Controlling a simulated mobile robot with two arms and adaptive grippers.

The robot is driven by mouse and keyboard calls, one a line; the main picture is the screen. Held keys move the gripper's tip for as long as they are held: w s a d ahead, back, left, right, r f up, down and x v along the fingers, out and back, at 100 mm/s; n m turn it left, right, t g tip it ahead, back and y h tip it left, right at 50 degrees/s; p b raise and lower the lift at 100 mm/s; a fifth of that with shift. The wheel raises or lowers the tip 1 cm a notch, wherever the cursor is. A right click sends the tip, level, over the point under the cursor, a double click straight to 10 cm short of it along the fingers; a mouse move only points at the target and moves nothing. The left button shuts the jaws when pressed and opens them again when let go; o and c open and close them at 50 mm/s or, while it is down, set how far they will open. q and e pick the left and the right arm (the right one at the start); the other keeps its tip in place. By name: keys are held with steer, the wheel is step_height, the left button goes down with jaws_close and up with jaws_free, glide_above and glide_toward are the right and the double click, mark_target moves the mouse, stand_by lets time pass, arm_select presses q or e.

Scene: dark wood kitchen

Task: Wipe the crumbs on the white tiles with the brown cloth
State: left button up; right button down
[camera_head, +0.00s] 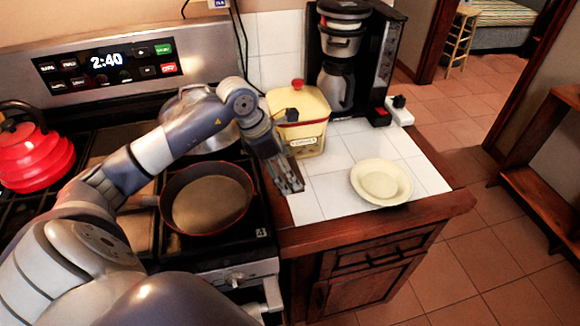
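The white tiles (325,193) cover the top of the wood-edged counter to the right of the stove. My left gripper (291,188) points down over the left edge of the tiles, beside the stove. Its fingers look close together, but they are too small to tell whether they are open or shut. I cannot make out a brown cloth, in the gripper or elsewhere. No crumbs can be made out on the tiles. My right gripper is not in view.
A cream plate (381,182) sits on the tiles at the right. A yellow canister (300,118) and a coffee maker (341,70) stand behind. A pan (208,200) and red kettle (33,155) are on the stove. The front-left tiles are clear.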

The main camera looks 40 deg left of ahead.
arm_select(q)
steer(key=shift+a+r+p, duration=0.2)
steer(key=shift+r+p, duration=0.15)
steer(key=shift+r, duration=0.6)
steer(key=shift+d+r, duration=0.2)
steer(key=shift+r, duration=0.25)
steer(key=shift+a, duration=0.1)
